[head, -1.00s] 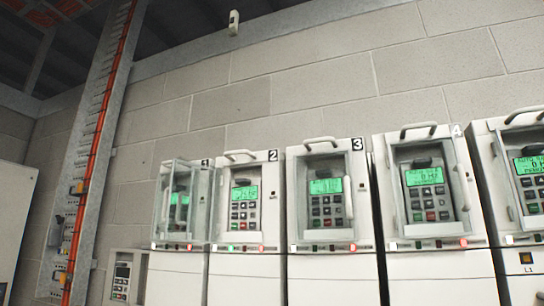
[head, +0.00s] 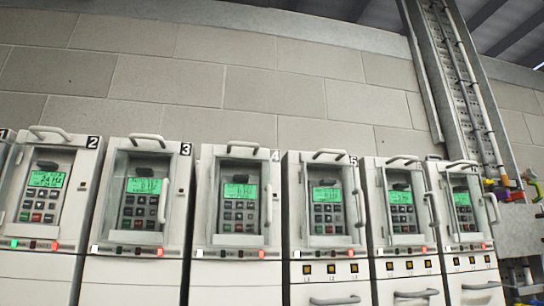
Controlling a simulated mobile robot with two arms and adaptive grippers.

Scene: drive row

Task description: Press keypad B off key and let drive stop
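A row of pale drive cabinets runs along the wall, each with a green-lit display above a small keypad. The nearest readable labels are 2 (head: 92,142), 3 (head: 185,149), 4 (head: 275,155) and 5 (head: 353,160). Cabinet 2's keypad (head: 39,205) has a green lamp lit at its lower left. The keypads of cabinet 3 (head: 139,211), cabinet 4 (head: 239,210) and cabinet 5 (head: 327,218) sit in recessed windows. No letter B is readable, so I cannot tell which keypad is B. Display text is too small to read surely. Neither gripper is in view.
Further cabinets (head: 402,215) continue right. Handles stick out from their tops and window sides. A vertical cable tray (head: 462,90) climbs the block wall (head: 200,80). Coloured fittings (head: 510,185) stand at the far right. The floor is out of view.

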